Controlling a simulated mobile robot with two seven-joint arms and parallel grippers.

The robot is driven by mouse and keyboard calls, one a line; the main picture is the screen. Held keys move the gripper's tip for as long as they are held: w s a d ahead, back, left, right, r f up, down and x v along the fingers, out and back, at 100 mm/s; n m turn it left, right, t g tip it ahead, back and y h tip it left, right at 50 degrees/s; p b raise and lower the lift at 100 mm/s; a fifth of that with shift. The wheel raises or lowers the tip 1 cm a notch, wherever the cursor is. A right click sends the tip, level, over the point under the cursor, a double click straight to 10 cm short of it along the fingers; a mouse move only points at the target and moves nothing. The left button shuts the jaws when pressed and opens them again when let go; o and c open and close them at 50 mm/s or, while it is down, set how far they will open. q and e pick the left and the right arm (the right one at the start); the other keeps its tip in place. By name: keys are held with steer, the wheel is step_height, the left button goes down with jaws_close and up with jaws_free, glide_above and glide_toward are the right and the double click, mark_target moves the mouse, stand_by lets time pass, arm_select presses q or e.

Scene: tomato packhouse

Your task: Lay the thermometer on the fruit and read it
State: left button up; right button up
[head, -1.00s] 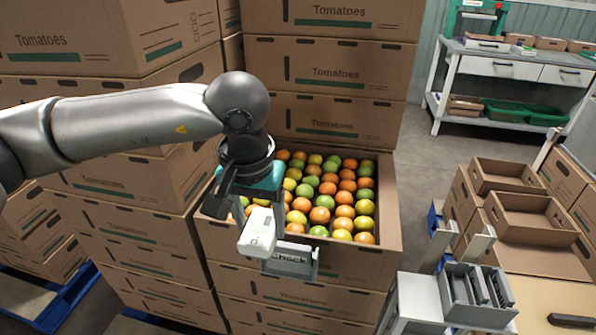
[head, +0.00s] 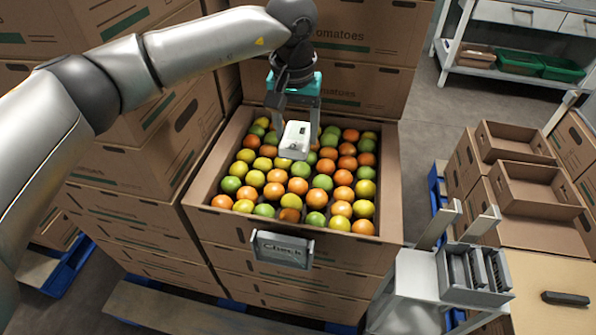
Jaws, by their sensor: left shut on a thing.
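The thermometer (head: 295,140) is a small white device with a small dark display, too small to read. My left gripper (head: 294,118) is shut on it and holds it over the fruit near the middle of the open box. I cannot tell whether the thermometer touches the fruit. The fruit (head: 276,191) is orange, yellow and green tomatoes in rows, filling the open cardboard box (head: 392,190). Some fruit is hidden under the gripper and thermometer. My right gripper is not in view.
A grey holder marked "Check" (head: 282,250) hangs on the box's front. Stacked tomato cartons (head: 140,165) stand left and behind. At right are a grey stand with a slotted rack (head: 474,278), empty cardboard trays (head: 538,195) and a dark handheld object (head: 566,298). A workbench (head: 515,65) stands far back.

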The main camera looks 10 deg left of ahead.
arm_select(q)
step_height(320, 180, down, 8)
steer(key=shift+r+b, duration=0.25)
steer(key=shift+b, duration=0.15)
steer(key=shift+f, duration=0.5)
step_height(320, 180, down, 4)
steer(key=shift+r+b, duration=0.25)
steer(key=shift+b, duration=0.1)
steer(key=shift+f, duration=0.2)
steer(key=shift+r, duration=0.1)
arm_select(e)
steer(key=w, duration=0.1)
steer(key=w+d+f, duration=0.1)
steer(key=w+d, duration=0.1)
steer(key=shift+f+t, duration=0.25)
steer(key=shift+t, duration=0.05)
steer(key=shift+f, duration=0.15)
arm_select(q)
steer(key=o, duration=1.5)
